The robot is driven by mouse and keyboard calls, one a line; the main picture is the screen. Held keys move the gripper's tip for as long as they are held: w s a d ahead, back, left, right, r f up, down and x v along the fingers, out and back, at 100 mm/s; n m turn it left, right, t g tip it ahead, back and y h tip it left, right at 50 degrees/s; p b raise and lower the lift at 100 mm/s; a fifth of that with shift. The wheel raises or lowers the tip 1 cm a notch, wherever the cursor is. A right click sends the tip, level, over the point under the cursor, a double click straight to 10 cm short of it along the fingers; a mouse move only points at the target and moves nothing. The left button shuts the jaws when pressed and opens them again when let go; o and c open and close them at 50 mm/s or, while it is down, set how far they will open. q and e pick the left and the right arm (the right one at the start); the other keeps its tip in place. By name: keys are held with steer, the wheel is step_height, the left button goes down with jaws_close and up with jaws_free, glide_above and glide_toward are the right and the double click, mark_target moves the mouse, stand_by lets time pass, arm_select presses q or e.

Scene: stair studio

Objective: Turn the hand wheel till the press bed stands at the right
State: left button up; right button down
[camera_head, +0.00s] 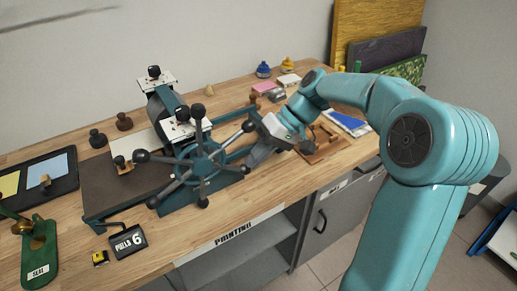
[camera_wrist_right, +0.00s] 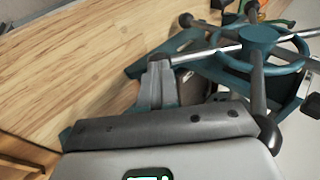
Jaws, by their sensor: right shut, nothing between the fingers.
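The hand wheel (camera_head: 203,158) is teal with several metal spokes ending in black knobs. It is on the front of the teal press (camera_head: 165,105). The flat brown-grey press bed (camera_head: 110,188) stands out to the left of the wheel, and the frame on the right side is bare. My right gripper (camera_head: 255,158) is shut and empty, just right of the wheel. In the right wrist view, the closed fingers (camera_wrist_right: 160,82) point beside the wheel (camera_wrist_right: 258,42), whose spoke and knob lie close. I cannot tell if they touch. My left gripper is not in view.
A "PULLS 6" counter (camera_head: 128,241) and yellow tape measure (camera_head: 100,258) lie at the front edge. A green seal press (camera_head: 38,250) and black tray (camera_head: 38,180) are at left. Ink tins (camera_head: 263,70) and blue-white sheets (camera_head: 347,121) are behind and right.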

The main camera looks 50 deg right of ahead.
steer(key=a+f+y+b, duration=0.1)
steer(key=f+y+b, duration=0.1)
steer(key=a+f+t+y+b, duration=0.1)
steer(key=f+b, duration=0.1)
steer(key=b, duration=0.1)
steer(key=a+f+y+b, duration=0.1)
steer(key=f+y+b, duration=0.1)
steer(key=b, duration=0.1)
steer(key=shift+w+a+f+m+t+y, duration=0.25)
steer(key=shift+w+a+m+t+y, duration=0.05)
steer(key=shift+w, duration=0.1)
steer(key=shift+w+a+f+y+b, duration=0.15)
steer(key=shift+a+f+y+b, duration=0.2)
steer(key=shift+a+y+b, duration=0.5)
steer(key=shift+w+a+t+b, duration=0.1)
steer(key=shift+t+b, duration=0.3)
steer(key=shift+b, duration=0.05)
